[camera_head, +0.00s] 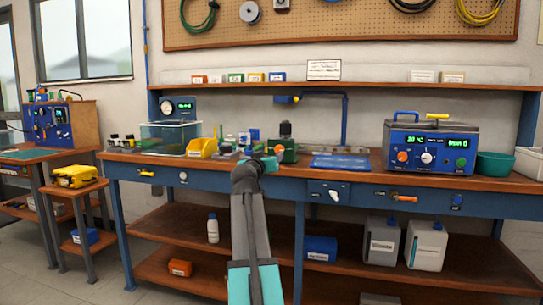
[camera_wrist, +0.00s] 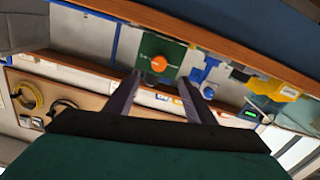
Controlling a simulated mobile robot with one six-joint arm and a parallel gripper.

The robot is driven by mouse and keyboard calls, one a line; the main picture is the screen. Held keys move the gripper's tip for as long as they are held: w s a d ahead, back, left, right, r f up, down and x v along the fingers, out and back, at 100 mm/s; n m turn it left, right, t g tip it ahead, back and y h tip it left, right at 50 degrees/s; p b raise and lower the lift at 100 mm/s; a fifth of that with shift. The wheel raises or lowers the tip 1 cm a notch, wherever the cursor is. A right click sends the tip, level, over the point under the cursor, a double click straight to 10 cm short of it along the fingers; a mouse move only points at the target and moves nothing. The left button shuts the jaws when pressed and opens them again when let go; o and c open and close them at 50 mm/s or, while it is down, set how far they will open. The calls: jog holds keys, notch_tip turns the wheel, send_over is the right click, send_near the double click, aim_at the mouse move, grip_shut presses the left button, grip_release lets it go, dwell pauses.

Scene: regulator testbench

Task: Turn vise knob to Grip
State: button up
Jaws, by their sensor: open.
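A green box with a round orange knob (camera_wrist: 158,63) on its face shows in the wrist view, beyond my fingertips. I take this to be the vise knob; its markings are too small to read. In the head view the green box (camera_head: 290,154) stands on the bench, partly hidden by my arm. My gripper (camera_wrist: 160,78) is open and empty, its two fingers apart, with the orange knob seen between and past the tips. I see no contact with it. In the head view my gripper (camera_head: 268,164) is small, close to the box.
A yellow bin (camera_head: 202,148) and a clear tank (camera_head: 166,139) stand left of the green box. A blue mat (camera_head: 341,162) lies to its right, below a blue pipe frame (camera_head: 345,118). A blue bath unit (camera_head: 430,147) with knobs stands further right.

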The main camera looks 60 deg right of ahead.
jog(key=shift+v, duration=1.2)
